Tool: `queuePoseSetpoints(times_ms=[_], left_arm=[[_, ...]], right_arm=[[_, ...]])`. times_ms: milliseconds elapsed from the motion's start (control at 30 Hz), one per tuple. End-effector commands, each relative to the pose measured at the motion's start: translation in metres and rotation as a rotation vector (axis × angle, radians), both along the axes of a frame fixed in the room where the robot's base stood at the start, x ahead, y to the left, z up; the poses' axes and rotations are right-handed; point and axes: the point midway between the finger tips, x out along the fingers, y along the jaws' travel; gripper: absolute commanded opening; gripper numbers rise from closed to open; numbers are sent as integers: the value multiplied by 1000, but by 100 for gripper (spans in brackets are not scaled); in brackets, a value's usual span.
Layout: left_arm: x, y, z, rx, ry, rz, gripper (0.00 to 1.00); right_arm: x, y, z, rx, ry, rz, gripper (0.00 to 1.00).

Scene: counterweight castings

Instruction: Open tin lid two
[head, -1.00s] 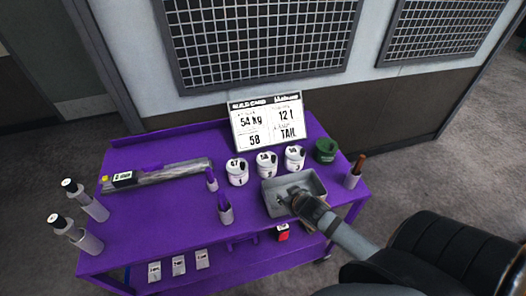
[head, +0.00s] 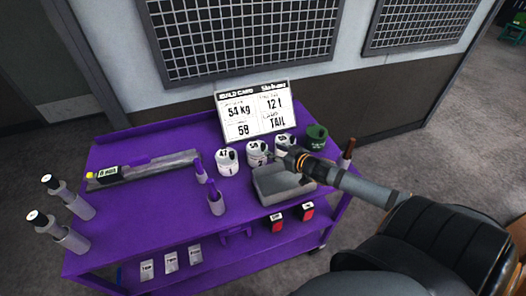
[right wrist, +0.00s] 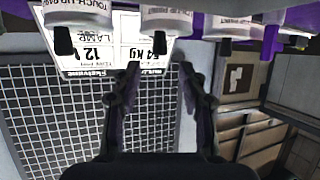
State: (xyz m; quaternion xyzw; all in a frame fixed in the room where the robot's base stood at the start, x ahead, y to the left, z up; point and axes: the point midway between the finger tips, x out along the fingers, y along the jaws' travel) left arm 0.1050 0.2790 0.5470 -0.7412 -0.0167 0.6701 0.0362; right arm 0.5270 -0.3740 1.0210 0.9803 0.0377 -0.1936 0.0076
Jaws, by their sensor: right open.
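Tin two (head: 256,158) is the middle of three white tins on the purple cart. Its top has a dark mark, and I cannot tell whether its lid is loose. Tin one (head: 227,165) stands to its left and tin three (head: 285,142) to its right, partly behind my gripper. My right gripper (head: 287,157) is open and empty, just right of tin two and over the back of the tray. In the right wrist view its fingers (right wrist: 160,80) point at a white tin (right wrist: 166,22), seen upside down with a dark tab, apart from it. My left gripper is not in view.
A grey tray (head: 268,192) sits below my right gripper. A green cup (head: 316,138) stands right of tin three. A build card (head: 252,112) stands behind the tins. Bottles (head: 70,200) and a grey rail (head: 150,168) are at the left.

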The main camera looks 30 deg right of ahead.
Motion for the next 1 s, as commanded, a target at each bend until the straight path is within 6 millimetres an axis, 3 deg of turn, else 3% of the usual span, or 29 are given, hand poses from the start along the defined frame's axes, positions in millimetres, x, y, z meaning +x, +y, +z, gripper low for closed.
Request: queuePoseSetpoints(times_ms=[33,100,333,533,867,1000], left_arm=[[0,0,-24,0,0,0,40],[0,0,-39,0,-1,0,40],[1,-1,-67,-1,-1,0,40],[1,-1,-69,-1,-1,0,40],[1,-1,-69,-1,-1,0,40],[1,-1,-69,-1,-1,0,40]], right_arm=[[8,1,-14,1,-4,1,42],[19,1,-18,2,-6,-4,42],[52,5,-27,6,-4,-2,42],[71,5,-31,2,-1,-3,42],[74,7,-32,-1,2,1,42],[74,7,-32,-1,2,1,25]])
